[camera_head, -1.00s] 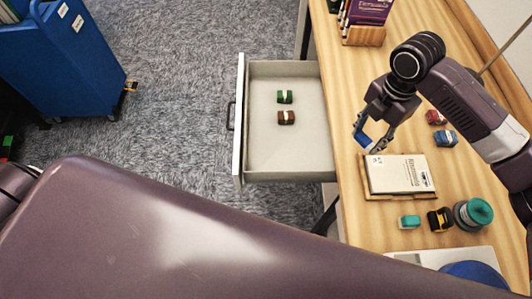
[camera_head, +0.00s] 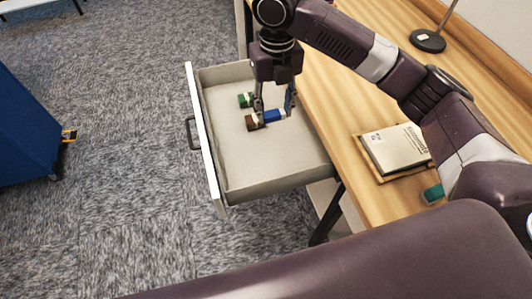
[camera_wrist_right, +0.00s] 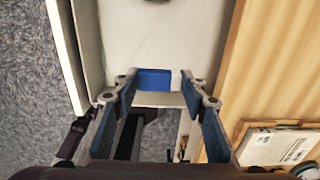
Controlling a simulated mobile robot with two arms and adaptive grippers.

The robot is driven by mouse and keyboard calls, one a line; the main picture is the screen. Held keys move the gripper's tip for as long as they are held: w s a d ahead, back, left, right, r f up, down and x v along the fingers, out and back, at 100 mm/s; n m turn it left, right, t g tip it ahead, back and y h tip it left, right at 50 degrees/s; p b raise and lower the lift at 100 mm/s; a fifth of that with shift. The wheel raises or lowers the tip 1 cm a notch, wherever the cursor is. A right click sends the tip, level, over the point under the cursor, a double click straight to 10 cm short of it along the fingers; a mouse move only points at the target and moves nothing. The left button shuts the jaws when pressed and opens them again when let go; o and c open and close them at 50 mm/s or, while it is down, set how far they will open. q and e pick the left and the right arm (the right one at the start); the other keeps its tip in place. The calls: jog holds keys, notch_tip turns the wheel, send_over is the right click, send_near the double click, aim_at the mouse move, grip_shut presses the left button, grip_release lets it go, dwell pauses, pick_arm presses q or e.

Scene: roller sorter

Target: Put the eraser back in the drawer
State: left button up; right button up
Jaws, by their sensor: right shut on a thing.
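A blue eraser with a white band (camera_head: 272,116) is held between the fingertips of my right gripper (camera_head: 275,111). The gripper hangs over the open drawer (camera_head: 265,165), fingers pointing down. The blue eraser also shows between the blue-padded fingers in the right wrist view (camera_wrist_right: 155,80). A green eraser (camera_head: 245,99) and a brown eraser (camera_head: 254,122) lie in the drawer. The held eraser appears close to the brown one; I cannot tell whether they touch or how high it is above the drawer floor. My left gripper is not in view.
The wooden desk (camera_head: 345,105) is right of the drawer. A book on a tray (camera_head: 395,150) and a teal object (camera_head: 433,194) rest there, with a lamp base (camera_head: 428,40) farther back. The drawer's near part is clear. A blue cart (camera_head: 25,125) stands at left.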

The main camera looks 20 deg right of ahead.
aim_at(273, 156)
notch_tip(273, 156, down, 17)
jog(key=shift+f, duration=0.15)
jog(key=shift+f, duration=0.15)
dwell(0.3)
jog(key=o, duration=1)
notch_tip(273, 156, up, 12)
jog(key=shift+r, duration=0.2)
